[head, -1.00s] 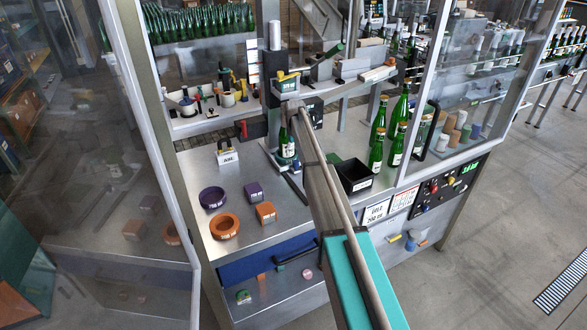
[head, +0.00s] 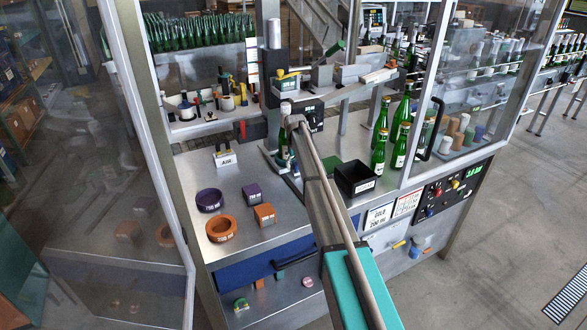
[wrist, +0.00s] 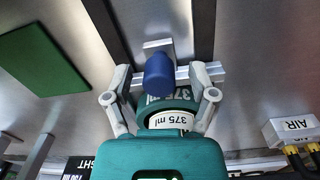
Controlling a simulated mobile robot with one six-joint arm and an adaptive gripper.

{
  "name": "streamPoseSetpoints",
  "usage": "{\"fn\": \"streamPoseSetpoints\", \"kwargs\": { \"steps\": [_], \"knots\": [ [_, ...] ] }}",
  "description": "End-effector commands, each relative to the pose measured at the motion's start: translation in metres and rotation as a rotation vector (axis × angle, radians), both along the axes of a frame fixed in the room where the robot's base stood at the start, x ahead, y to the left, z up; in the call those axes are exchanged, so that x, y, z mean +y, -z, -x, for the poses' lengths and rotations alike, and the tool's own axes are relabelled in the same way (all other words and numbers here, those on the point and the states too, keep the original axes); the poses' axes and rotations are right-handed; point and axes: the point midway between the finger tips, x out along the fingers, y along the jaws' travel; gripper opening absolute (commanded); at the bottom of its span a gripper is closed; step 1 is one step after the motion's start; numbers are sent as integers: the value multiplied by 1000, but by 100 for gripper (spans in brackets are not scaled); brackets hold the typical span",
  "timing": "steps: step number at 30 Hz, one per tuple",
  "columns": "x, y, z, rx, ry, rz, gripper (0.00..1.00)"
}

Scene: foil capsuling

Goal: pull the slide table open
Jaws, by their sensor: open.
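In the wrist view, a blue knob (wrist: 158,75) stands on a small metal plate (wrist: 157,47), which I take for the slide table's handle. My gripper (wrist: 161,74) is open, with one finger on each side of the knob. I see gaps between the fingers and the knob; contact is not clear. Just below the knob in the picture is a green round holder (wrist: 172,118) labelled 375 ml, partly hidden by my gripper's body. In the head view, my arm covers my gripper and most of the slide table at the capsuling station (head: 283,88).
Dark rails (wrist: 108,30) run beside the knob in the wrist view. An AIR block (head: 225,156), a purple ring (head: 209,200) and an orange ring (head: 221,229) stand on the metal bench (head: 190,172). A black bin (head: 356,180) and green bottles (head: 379,152) stand to the right.

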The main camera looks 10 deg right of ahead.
Motion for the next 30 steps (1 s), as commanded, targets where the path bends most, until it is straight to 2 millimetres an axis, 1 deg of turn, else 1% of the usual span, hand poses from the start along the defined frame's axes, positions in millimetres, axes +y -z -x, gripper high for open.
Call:
{"fn": "streamPoseSetpoints", "kwargs": {
  "steps": [9, 11, 12, 20, 21, 25, 26, 27, 30],
  "knots": [
    [0, 0, 0, 0, 0, 0, 74],
    [0, 0, 0, 0, 0, 0, 64],
    [0, 0, 0, 0, 0, 0, 57],
    [0, 0, 0, 0, 0, 0, 9],
    [0, 0, 0, 0, 0, 0, 1],
    [0, 1, 0, 0, 0, 0, 0],
    [13, 0, 0, 0, -2, -1, 0],
    [8, 0, 0, 0, -1, -2, 0],
    [4, 0, 2, 1, -1, -5, 0]
  ]
}}
